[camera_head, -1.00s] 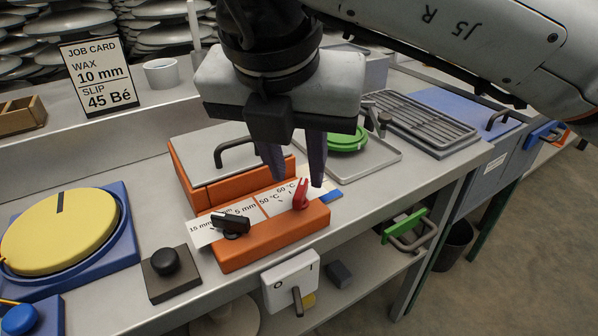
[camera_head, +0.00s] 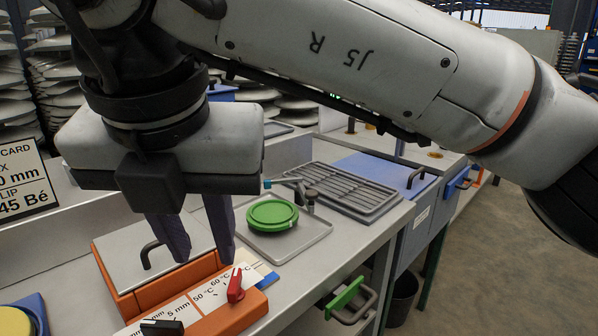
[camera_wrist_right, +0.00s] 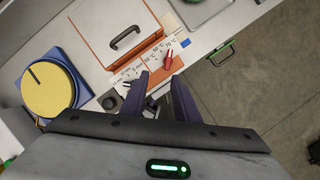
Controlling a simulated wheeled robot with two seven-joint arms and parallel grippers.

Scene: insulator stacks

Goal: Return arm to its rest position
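My right gripper (camera_head: 203,250) hangs over the orange box in the head view, fingers pointing down and apart with nothing between them. Its two dark fingers also show apart in the right wrist view (camera_wrist_right: 159,88). The orange box (camera_head: 240,318) has a grey lid with a black handle and a scale strip on its front ledge. A red lever (camera_head: 235,286) stands by the temperature marks, right of the fingertips in the head view. A black lever (camera_head: 162,328) sits by the mm marks, cut by the lower edge. My left gripper is not in view.
A green round dish (camera_head: 272,214) rests on a grey tray, with a ribbed rack (camera_head: 345,188) beyond. A job card (camera_head: 22,182) stands at left. A yellow disc (camera_wrist_right: 48,90) on a blue base shows in the wrist view. Floor is open at right.

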